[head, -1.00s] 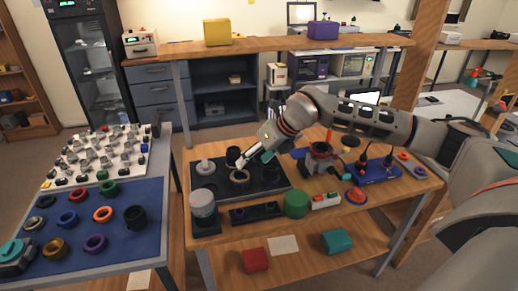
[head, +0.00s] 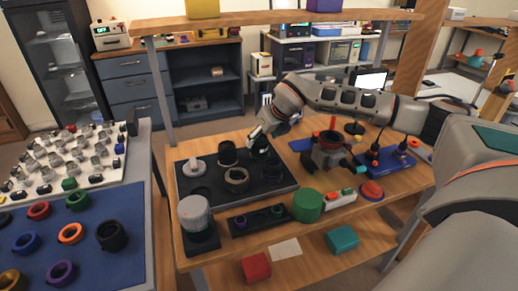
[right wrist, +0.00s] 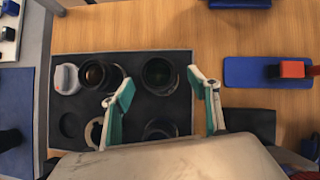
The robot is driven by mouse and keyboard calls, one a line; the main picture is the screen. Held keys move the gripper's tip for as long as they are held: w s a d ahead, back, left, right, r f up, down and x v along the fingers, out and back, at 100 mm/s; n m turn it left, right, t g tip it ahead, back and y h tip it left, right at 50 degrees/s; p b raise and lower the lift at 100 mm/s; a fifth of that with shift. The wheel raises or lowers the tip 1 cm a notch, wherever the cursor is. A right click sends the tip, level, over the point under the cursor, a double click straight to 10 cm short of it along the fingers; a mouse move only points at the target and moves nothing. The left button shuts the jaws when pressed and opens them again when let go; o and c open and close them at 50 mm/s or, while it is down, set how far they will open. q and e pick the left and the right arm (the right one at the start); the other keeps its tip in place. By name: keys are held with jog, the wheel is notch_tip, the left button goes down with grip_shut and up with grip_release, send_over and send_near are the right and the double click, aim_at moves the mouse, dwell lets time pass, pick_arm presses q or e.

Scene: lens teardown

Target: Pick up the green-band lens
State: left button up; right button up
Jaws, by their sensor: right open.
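A black tray (head: 215,203) on the wooden bench holds several dark lenses and a white knobbed piece (head: 197,168). My right gripper (head: 260,137) is open above the tray's back right lens (head: 260,147). In the right wrist view, that round dark lens (right wrist: 160,75) lies between the spread fingers (right wrist: 160,82), which are not closed on it. A second dark lens (head: 228,154) stands to its left, with a ring-like lens (head: 236,179) and another lens (head: 272,171) in front. I cannot make out a green band on any of them. My left gripper is not in view.
A red-topped device (head: 330,155) is right of the tray. A blue mat (head: 100,262) with coloured rings lies on the left table.

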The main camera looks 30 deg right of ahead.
jog(key=x, duration=0.4)
jog(key=c, duration=1.4)
jog(key=shift+r, duration=0.1)
jog(key=shift+c, duration=0.2)
